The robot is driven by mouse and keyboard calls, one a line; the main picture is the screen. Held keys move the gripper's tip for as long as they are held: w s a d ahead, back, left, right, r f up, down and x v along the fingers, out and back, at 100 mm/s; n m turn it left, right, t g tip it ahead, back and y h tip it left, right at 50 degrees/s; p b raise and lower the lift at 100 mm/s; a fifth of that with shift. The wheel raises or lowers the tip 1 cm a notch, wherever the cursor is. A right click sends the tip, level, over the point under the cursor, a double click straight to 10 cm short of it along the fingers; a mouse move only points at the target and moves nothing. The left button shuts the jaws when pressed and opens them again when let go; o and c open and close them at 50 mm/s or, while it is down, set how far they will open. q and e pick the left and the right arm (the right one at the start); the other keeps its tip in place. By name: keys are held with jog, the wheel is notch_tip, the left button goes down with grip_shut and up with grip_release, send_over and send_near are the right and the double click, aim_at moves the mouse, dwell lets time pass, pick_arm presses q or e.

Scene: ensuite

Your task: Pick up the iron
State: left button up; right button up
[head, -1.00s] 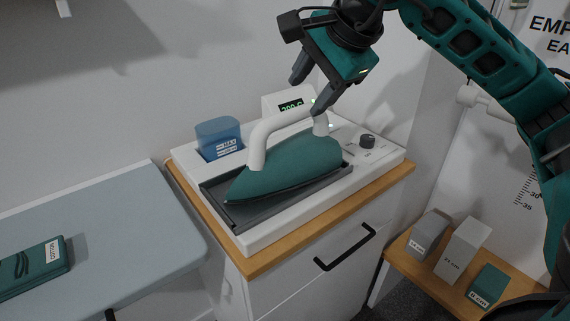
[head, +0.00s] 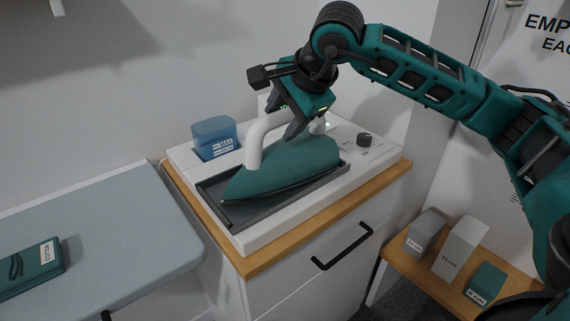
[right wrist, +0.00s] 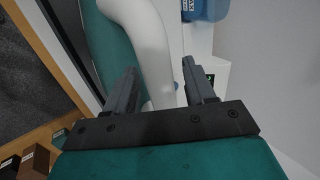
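The iron (head: 285,167) has a teal body and a white arched handle (head: 259,140). It rests on a dark tray (head: 245,212) in a white station on a wood-topped cabinet. My right gripper (head: 281,119) is at the handle from above, its near finger in front of the handle. In the right wrist view my right gripper (right wrist: 160,74) is open, with the white handle (right wrist: 148,45) between its two fingers. A gap shows on the right of the handle; contact on the left is hard to tell. My left gripper is not in view.
A blue water container (head: 214,136) stands in the station behind the iron, and a knob (head: 364,139) is at its right. Several labelled blocks (head: 459,248) stand on a low shelf at right.

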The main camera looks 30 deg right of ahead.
grip_shut()
dwell(1.1)
jog(key=shift+w+r, duration=0.1)
jog(key=shift+r, duration=0.1)
